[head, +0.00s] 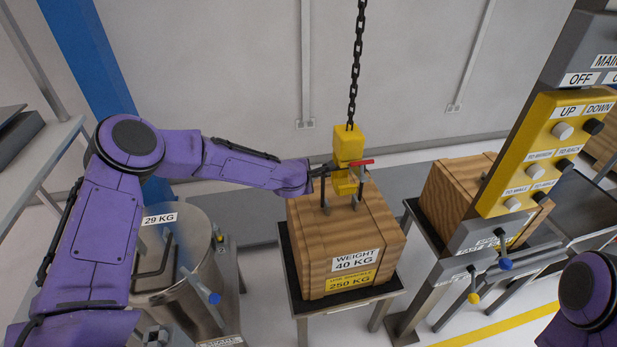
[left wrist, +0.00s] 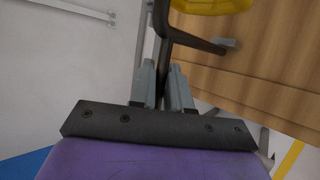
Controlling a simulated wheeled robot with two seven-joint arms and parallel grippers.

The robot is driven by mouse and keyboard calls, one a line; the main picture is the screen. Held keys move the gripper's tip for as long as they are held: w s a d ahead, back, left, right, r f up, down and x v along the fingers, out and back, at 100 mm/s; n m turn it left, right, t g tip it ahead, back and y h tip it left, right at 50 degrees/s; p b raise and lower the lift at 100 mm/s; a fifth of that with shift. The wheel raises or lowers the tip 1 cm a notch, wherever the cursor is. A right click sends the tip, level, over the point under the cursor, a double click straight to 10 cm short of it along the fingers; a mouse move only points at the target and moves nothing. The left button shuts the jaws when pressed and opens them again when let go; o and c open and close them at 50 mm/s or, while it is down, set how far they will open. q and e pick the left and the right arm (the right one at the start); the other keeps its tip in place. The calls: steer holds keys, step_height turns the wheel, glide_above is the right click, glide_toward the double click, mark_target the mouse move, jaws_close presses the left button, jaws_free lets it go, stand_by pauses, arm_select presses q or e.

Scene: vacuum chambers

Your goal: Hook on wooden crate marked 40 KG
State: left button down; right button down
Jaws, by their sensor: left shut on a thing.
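The wooden crate (head: 375,222) marked WEIGHT 40 KG stands on a dark-topped metal stand. A dark metal handle (head: 357,195) rises from its lid; part of it shows in the left wrist view (left wrist: 195,42). A yellow hook block (head: 348,145) with a red latch (head: 361,162) hangs on a chain (head: 355,60) at the top of the handle. I cannot tell whether the hook holds the handle. My left gripper (head: 322,170) is at the handle's left side. In the left wrist view its jaws (left wrist: 162,85) are shut on the dark handle bar. My right gripper is out of view.
A second wooden crate (head: 452,190) stands to the right, behind a yellow control panel (head: 540,150) with UP and DOWN knobs. A metal cylinder (head: 185,270) labelled 29 KG stands at the left. Coloured valve levers (head: 488,270) jut out at the lower right.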

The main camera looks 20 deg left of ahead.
arm_select(q)
steer(key=c, duration=1.2)
jaws_free()
steer(key=shift+o, duration=0.2)
steer(key=b+v, duration=0.1)
steer(key=v, duration=0.9)
steer(key=shift+r+b, duration=0.15)
steer(key=shift+b, duration=0.25)
steer(key=shift+s, duration=0.1)
steer(key=s+a+f+m+g+y+b, duration=0.1)
steer(key=s+f+m+g+y+b, duration=0.15)
steer(key=s+f+m, duration=1.25)
steer(key=s+a+f+g, duration=0.2)
steer(key=s+f, duration=0.6)
steer(key=s, duration=0.4)
steer(key=s+a+f+m+g+b, duration=0.1)
steer(key=s+a+f+g, duration=0.1)
steer(key=s+f, duration=0.6)
steer(key=s, duration=0.4)
steer(key=shift+a+f, duration=0.2)
steer(key=shift+f, duration=0.05)
